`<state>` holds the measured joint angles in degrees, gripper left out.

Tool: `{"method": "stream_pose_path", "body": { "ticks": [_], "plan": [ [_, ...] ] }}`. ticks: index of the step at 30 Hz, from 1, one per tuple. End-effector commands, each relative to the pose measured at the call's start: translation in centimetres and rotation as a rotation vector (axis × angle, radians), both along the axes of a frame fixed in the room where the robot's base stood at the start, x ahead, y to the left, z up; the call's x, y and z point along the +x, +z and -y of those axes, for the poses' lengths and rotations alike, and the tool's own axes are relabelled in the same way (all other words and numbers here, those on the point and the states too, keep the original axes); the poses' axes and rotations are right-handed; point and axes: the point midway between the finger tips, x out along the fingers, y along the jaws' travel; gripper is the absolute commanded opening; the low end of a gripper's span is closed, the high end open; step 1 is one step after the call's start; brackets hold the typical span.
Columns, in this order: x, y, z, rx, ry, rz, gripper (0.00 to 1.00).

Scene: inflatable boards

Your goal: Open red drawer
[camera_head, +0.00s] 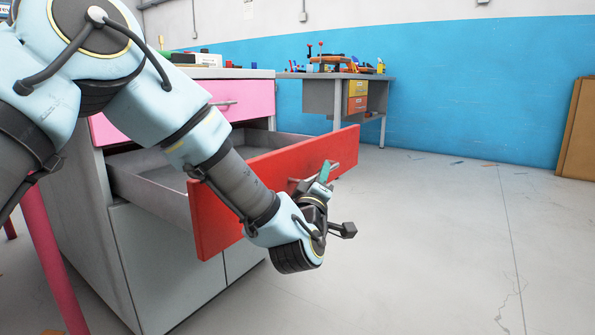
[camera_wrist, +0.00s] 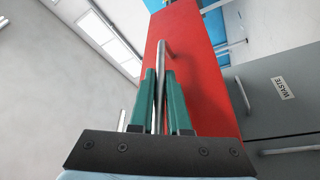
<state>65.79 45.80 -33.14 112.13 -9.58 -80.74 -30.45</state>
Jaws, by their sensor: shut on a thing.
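The red drawer (camera_head: 215,222) is pulled well out of the cabinet (camera_head: 160,262), with its grey inside showing in the head view. Its red front also shows in the wrist view (camera_wrist: 195,80). A metal bar handle (camera_wrist: 161,65) runs along the red front. My gripper (camera_wrist: 160,100) has its two green fingers shut around this handle, one on each side. In the head view my gripper (camera_head: 326,172) is at the drawer front, and my arm hides part of the front and the handle.
A pink drawer (camera_head: 245,97) above is shut. A grey door marked "WASTE" (camera_wrist: 275,90) lies below the red front. A workbench (camera_head: 320,95) with tools stands behind, and a brown board (camera_head: 578,130) leans at the far right. The floor on the right is clear.

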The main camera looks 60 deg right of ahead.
Motion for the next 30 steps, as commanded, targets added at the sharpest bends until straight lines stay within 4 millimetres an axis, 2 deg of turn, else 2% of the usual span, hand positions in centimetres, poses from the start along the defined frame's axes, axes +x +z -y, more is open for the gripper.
{"method": "stream_pose_path", "body": {
  "ticks": [3,9,23,24,30],
  "plan": [
    [-2.0,-0.1,-0.1,0.001,-0.003,-0.002,0.0],
    [-3.6,-0.1,-0.2,0.001,-0.002,-0.001,0.0],
    [-4.1,0.0,-0.2,0.0,-0.001,-0.001,0.0],
    [-4.1,0.0,-0.2,0.0,-0.001,-0.001,0.17],
    [-4.0,0.0,-0.2,0.0,0.0,-0.001,0.4]
  ]
}}
